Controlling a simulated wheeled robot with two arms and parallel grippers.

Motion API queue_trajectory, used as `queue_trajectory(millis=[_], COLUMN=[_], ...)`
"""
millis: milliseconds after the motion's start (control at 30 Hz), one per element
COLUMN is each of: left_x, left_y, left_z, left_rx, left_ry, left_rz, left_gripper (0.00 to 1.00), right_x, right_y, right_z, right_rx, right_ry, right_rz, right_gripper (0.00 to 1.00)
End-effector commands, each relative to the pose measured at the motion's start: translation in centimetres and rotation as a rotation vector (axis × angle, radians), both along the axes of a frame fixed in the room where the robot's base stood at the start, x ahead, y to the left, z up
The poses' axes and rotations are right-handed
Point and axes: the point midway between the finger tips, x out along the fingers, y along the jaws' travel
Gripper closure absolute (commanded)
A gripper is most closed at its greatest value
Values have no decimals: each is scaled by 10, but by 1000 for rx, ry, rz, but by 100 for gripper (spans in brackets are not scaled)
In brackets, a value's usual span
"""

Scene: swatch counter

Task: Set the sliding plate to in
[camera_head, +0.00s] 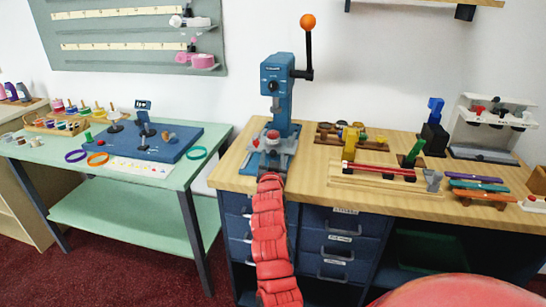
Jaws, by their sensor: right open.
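A blue press (280,92) stands upright at the left end of the wooden counter. Its crank arm points up and ends in an orange ball (307,21). My right arm, in red segments, comes up from the bottom of the head view to the foot of the press. My right gripper (271,143) is open there, in front of the press column. It covers much of the press base, so I cannot make out the sliding plate or its position. I cannot tell whether the gripper touches anything. My left gripper is not in view.
The wooden counter (228,169) has blue drawers below. To the right lie a wooden fixture with a red bar (380,170), several coloured strips (477,188) and a white rack (490,130). A green table (200,177) with a blue board (180,146) stands left.

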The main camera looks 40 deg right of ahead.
Motion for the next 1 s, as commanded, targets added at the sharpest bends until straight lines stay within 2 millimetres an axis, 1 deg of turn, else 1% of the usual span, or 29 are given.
queue_trajectory(millis=[67, 167, 533, 600, 700, 800, 900, 1000], left_x=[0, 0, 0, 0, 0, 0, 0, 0], left_y=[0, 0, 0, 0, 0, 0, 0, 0], left_z=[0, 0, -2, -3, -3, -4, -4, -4], left_rx=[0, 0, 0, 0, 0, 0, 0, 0], left_ry=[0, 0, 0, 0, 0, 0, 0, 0], left_rz=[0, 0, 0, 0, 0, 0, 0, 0], left_gripper=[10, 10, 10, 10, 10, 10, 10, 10], right_x=[-8, -22, -87, -98, -112, -121, -128, -130], right_y=[7, 19, 69, 79, 89, 97, 101, 102], right_z=[1, -1, 0, -2, 0, -1, 0, 0], right_rx=[-1, 1, -1, 0, 0, 0, -1, -1], right_ry=[-5, 0, -4, 2, -1, 0, -1, -1], right_rz=[1, 3, 3, 4, 3, 4, 2, 1], right_gripper=[39, 39, 39, 39, 39, 39, 39, 39])
